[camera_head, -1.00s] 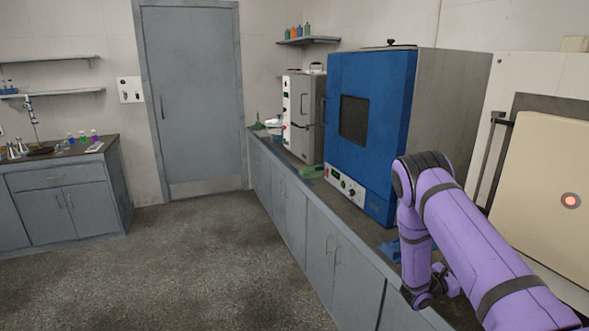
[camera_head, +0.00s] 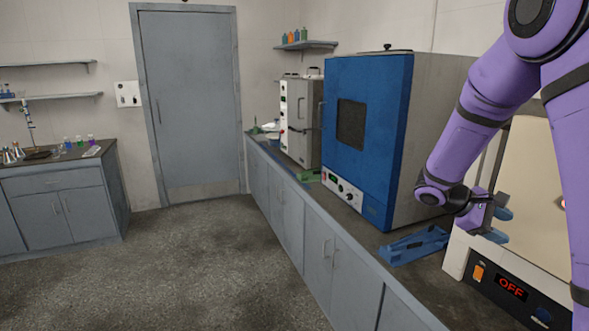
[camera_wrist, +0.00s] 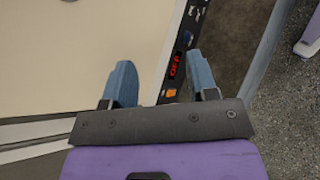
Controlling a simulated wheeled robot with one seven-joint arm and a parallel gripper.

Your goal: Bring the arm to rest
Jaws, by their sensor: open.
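My purple arm reaches in from the right in the head view, with its elbow raised at the top right. My gripper (camera_head: 500,226) is in front of the beige-doored machine (camera_head: 530,180) at the right. Its two blue fingers stand well apart in the wrist view (camera_wrist: 162,85), with nothing between them. Past the fingers the wrist view shows the machine's beige door (camera_wrist: 75,50) and its black control strip with a red "OFF" display (camera_wrist: 175,66). The same display shows in the head view (camera_head: 511,288).
A blue oven (camera_head: 370,140) stands on the long grey counter (camera_head: 330,215). A blue tray-like holder (camera_head: 415,245) lies on the counter between the oven and the machine. A grey appliance (camera_head: 305,120) stands farther back. The floor (camera_head: 200,270) to the left is clear.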

